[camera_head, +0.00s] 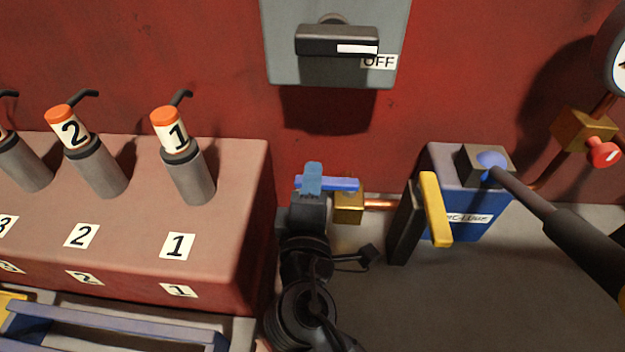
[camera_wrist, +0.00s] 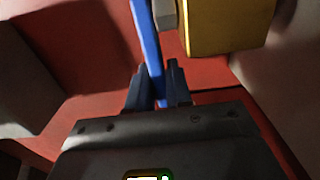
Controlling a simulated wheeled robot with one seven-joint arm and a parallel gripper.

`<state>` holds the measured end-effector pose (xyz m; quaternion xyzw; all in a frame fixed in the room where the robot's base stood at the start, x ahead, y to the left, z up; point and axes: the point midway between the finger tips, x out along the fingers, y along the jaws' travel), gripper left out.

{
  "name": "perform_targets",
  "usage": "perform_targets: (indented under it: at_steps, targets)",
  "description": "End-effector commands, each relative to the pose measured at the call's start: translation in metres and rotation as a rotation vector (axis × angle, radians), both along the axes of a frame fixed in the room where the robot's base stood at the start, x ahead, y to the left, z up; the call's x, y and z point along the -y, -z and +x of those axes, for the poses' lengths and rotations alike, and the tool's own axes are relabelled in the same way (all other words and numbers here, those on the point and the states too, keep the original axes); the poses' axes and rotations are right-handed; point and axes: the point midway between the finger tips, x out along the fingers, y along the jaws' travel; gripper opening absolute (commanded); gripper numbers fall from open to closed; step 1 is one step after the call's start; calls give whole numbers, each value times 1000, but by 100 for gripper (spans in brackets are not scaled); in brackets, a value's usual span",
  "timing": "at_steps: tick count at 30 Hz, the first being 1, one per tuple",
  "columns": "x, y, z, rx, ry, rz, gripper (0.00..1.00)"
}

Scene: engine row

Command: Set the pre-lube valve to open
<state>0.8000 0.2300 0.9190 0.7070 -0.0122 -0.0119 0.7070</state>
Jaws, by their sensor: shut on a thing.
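The valve is a brass body (camera_head: 348,208) on a copper pipe, with a flat blue lever (camera_head: 343,184) above it. The lever runs left from over the body, roughly in line with the pipe in the head view. My gripper (camera_head: 312,178) is shut on the lever's left end. In the wrist view the blue lever (camera_wrist: 147,45) runs down between the fingertips (camera_wrist: 158,85), with the brass body (camera_wrist: 225,25) at upper right. The fingers hide part of the lever. The blue box (camera_head: 478,205) at right carries a partly hidden label, apparently pre-lube.
A yellow-handled lever (camera_head: 434,208) and a black lever with a blue ball (camera_head: 492,160) stand at right. A red block (camera_head: 225,250) with numbered, orange-topped cylinders is at left. A grey switch panel (camera_head: 280,55) marked OFF is above, on the red wall.

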Motion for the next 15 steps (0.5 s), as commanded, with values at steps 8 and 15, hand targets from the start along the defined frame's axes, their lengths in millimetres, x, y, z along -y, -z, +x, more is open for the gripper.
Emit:
perform_targets:
  at_steps: [8, 15]
  targets:
    - [2, -2, -7, -4, -116, -3, 0]
    - [3, -1, -14, -5, -240, -1, 0]
